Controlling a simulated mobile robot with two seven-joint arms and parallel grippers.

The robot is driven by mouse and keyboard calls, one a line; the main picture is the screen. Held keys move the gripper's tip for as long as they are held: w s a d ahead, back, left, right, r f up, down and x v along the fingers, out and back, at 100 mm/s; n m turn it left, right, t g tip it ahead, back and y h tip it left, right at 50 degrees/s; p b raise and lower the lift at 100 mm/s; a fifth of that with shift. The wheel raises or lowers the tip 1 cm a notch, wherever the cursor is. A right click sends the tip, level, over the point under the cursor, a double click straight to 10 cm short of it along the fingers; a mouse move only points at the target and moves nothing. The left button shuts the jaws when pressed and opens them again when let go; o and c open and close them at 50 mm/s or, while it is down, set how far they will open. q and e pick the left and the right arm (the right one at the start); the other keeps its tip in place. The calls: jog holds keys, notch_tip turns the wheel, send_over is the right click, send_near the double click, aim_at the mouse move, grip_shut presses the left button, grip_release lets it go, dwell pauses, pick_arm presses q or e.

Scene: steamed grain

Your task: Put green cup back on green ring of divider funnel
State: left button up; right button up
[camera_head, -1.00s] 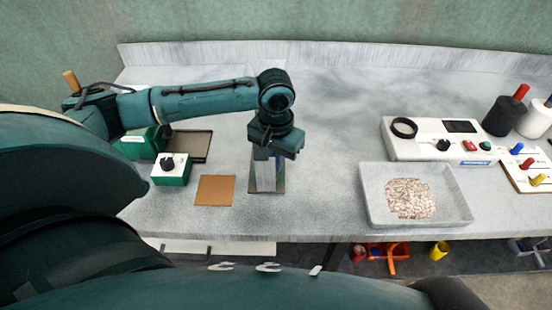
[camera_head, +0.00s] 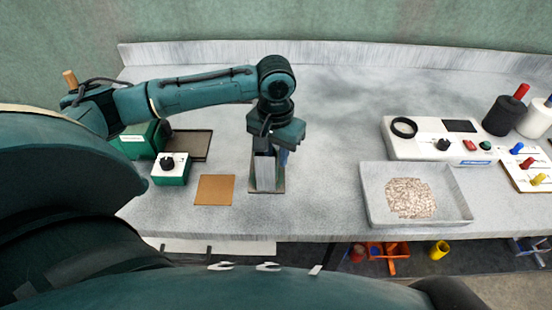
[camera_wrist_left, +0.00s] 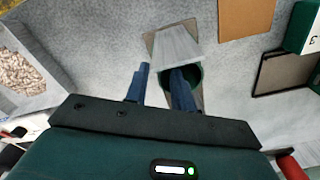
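My left gripper (camera_head: 272,152) points down over the grey divider funnel (camera_head: 265,173), which stands on a small dark-edged plate near the table's front edge. In the left wrist view the gripper (camera_wrist_left: 161,82) has its two blue fingers spread apart. A round, dark green open rim (camera_wrist_left: 193,75) lies beside the pale funnel face (camera_wrist_left: 179,46). One finger overlaps this rim, and the other is outside it. I cannot tell whether the rim is the green cup, the green ring or both together. The arm hides this spot in the head view. My right gripper is not in view.
A brown square mat (camera_head: 214,190), a green box with a black knob (camera_head: 170,170) and a dark tray (camera_head: 188,145) lie left. A tray of grain (camera_head: 368,205) and a white control unit (camera_head: 400,148) stand right. The table between funnel and grain tray is clear.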

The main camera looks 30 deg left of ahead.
pick_arm(q)
notch_tip(320, 180, up, 10)
dwell(0.3)
jog(key=shift+f, duration=0.15)
